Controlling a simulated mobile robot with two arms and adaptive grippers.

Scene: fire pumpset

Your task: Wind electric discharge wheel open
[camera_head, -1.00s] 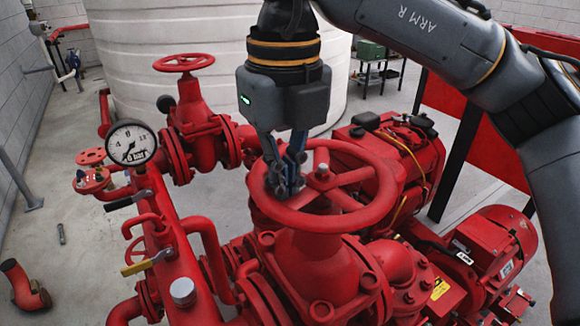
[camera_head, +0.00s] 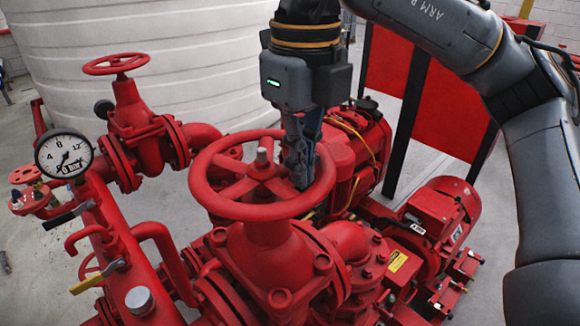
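A large red handwheel (camera_head: 205,196), which I take for the electric discharge wheel, lies nearly level on a red valve in the middle of the head view. My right gripper (camera_head: 300,172) hangs down from above at the right part of this wheel, right of the hub. Its fingers reach down inside the rim, close together and close to a spoke. Whether they grip the wheel or only touch it is not clear. My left gripper is out of view.
A smaller red handwheel (camera_head: 116,64) stands at the upper left. A pressure gauge (camera_head: 65,155) is on the pipe at left. A red motor (camera_head: 441,215) sits at right, with red panels (camera_head: 447,115) behind. A large white tank (camera_head: 150,45) fills the back.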

